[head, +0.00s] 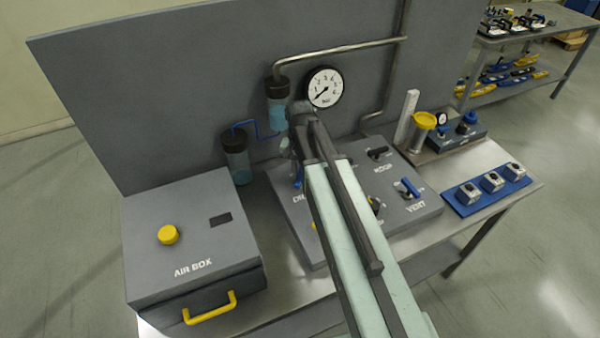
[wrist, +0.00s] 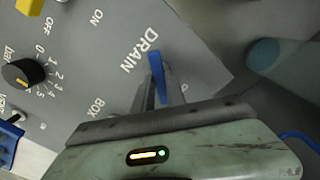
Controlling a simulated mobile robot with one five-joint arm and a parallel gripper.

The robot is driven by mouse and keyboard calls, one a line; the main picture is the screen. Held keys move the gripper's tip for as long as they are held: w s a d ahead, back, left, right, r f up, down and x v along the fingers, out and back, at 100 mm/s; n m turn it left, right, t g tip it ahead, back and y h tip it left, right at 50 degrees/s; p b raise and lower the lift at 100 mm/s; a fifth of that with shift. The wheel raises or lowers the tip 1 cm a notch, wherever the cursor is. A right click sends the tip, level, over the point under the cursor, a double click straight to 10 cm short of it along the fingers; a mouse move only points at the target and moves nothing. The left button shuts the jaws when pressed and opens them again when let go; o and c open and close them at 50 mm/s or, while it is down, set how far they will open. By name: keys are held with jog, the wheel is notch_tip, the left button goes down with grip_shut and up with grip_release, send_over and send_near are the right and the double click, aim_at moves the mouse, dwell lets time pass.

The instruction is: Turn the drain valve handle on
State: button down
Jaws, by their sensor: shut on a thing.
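The drain valve handle is a narrow blue lever (wrist: 156,70) beside the white DRAIN label (wrist: 139,50) on the grey panel, in the wrist view. My gripper (wrist: 161,84) is shut on this lever, with a grey finger on each side of it. The lever's lower part is hidden between the fingers. In the head view a bit of the blue lever (head: 298,183) shows just left of my arm, and the arm covers most of the DRAIN label and the fingertips.
A black dial knob (wrist: 22,73) and ON and OFF marks lie left in the wrist view. The air box (head: 190,240) stands left of the panel (head: 290,215). Cylinders (head: 236,160) and a gauge (head: 325,87) are behind.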

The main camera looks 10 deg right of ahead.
aim_at(300, 175)
jog(key=n, duration=0.7)
jog(key=shift+w, duration=0.1)
dwell(0.5)
jog(key=c, duration=1.4)
grip_release()
jog(key=shift+o, duration=0.2)
notch_tip(300, 175, up, 8)
jog(key=p, duration=0.8)
jog(key=shift+r, duration=0.1)
jog(key=shift+f, duration=0.2)
